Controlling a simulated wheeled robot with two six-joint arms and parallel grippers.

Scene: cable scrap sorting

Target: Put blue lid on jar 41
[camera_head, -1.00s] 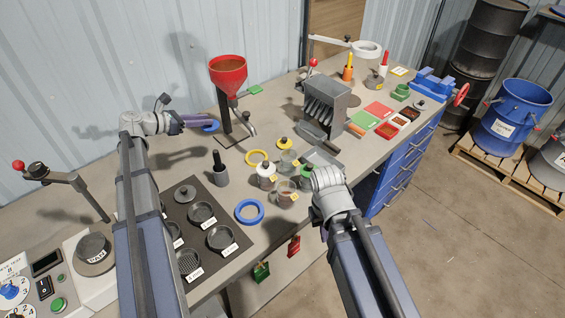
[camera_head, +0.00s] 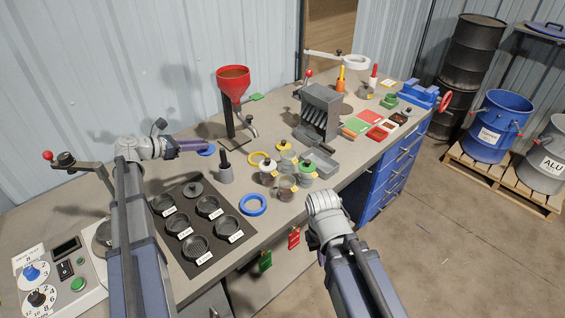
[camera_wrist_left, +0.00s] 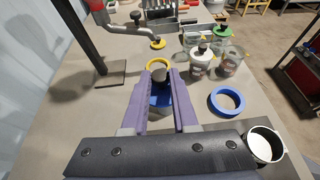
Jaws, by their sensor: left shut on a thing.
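My left gripper (camera_head: 200,147) is shut on the blue lid (camera_head: 207,150) and holds it above the bench, left of the jars. In the left wrist view, its purple fingers (camera_wrist_left: 160,85) are around the lid's dark knob, with the blue disc (camera_wrist_left: 160,101) below. The jar numbers are not readable.
A blue ring (camera_head: 253,205) and yellow ring (camera_head: 260,160) lie on the bench. A dark tray (camera_head: 183,247) holds several round dishes.

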